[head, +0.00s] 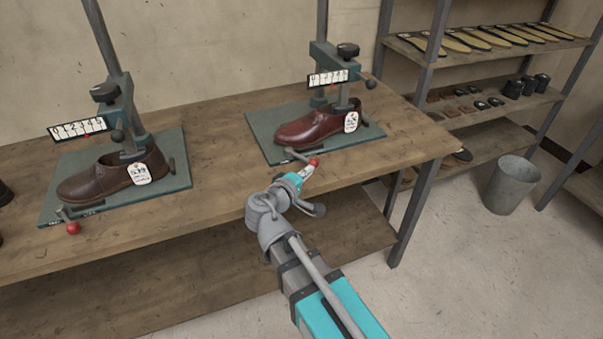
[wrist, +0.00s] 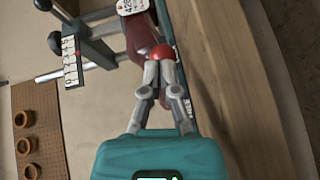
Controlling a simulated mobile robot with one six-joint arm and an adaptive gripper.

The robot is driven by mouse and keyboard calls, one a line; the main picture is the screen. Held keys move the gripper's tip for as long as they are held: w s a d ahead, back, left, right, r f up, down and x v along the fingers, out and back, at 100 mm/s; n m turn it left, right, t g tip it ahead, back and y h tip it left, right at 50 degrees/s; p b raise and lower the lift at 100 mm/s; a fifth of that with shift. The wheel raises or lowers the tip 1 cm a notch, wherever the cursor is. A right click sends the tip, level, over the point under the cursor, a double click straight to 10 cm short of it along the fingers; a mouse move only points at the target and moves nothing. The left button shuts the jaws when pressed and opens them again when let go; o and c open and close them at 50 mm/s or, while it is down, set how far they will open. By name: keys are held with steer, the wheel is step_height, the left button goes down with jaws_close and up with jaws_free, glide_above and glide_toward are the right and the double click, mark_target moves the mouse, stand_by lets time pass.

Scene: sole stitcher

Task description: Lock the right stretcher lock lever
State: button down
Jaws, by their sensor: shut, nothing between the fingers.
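The right stretcher (head: 334,62) stands on a green base plate (head: 262,130) on the bench and holds a reddish-brown shoe (head: 315,126). Its lock lever (head: 294,154) is a short metal bar at the plate's front edge, with a red ball knob (head: 313,162) toward the right. My gripper (head: 306,170) is right at the knob, on its near side. In the wrist view, the closed fingertips (wrist: 159,68) meet just below the red knob (wrist: 162,52) and partly overlap it. I cannot tell whether they touch. Most of the lever bar is hidden in the wrist view.
The left stretcher (head: 124,95) with a dark brown shoe (head: 112,178) and its own red knob (head: 73,228) stands on the bench (head: 215,207). The bench's front edge lies below my gripper. Shelves (head: 470,58) and a grey bucket (head: 512,184) stand at the right.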

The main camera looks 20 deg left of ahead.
steer(key=shift+w+d, duration=0.3)
steer(key=shift+w, duration=0.2)
steer(key=shift+w+d, duration=0.1)
stand_by(0.5)
steer(key=shift+w+d, duration=0.1)
steer(key=shift+d, duration=0.05)
steer(key=w+d+r+m+g+h+p, duration=0.15)
steer(key=d+m+g+p, duration=0.35)
steer(key=d, duration=0.7)
steer(key=w+d+r+m+g+h+p, duration=0.1)
steer(key=w+d+m+g+h+p, duration=0.2)
steer(key=d+p, duration=0.65)
steer(key=s+d+r+m+g+y+p, duration=0.3)
steer(key=s+d+g+p, duration=0.1)
steer(key=d, duration=0.5)
steer(key=s+d+r+m+g+y+p, duration=0.3)
steer(key=d+p, duration=0.4)
steer(key=d, duration=0.3)
steer(key=shift+s+d+r+m+g+y, duration=0.15)
steer(key=shift+s+r+m+g+y, duration=0.25)
steer(key=shift+r+g+y, duration=0.25)
